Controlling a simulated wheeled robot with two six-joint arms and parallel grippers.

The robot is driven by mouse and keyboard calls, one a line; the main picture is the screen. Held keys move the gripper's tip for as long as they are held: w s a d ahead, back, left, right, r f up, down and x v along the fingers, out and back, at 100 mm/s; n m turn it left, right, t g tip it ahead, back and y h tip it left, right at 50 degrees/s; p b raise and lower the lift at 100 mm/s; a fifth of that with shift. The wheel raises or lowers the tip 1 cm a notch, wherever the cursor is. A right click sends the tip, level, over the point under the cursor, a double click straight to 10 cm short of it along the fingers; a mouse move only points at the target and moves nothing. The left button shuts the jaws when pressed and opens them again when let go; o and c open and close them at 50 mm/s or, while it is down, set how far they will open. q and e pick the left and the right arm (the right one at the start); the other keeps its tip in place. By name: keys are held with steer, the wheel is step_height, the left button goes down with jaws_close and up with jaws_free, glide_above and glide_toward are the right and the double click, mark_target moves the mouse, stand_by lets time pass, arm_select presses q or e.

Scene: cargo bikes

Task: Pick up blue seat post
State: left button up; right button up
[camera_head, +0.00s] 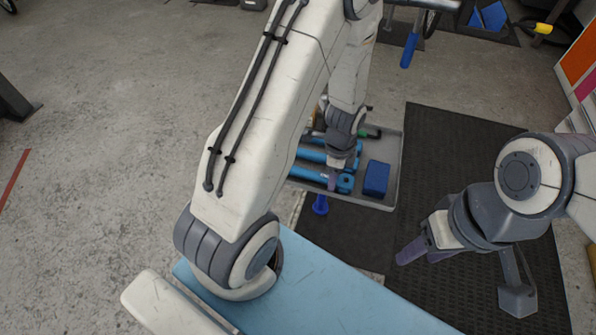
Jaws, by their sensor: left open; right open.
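Several light-blue tubes that look like seat posts lie side by side in a grey tray (398,170) on the floor. The nearest blue seat post (310,173) shows partly; my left arm hides much of the group. My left gripper (334,180) points down over the tray, at the near seat post's right part. It is open, but its fingers overlap and I cannot tell whether they touch the post. My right gripper (408,252) is open and empty, above the black mat, to the right of the tray.
A dark-blue block (376,178) lies in the tray's right part. A small blue object (320,205) stands just in front of the tray. A black mat (450,150) covers the floor at right. A light-blue surface (310,295) fills the near foreground.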

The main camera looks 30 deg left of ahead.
arm_select(q)
jaws_close()
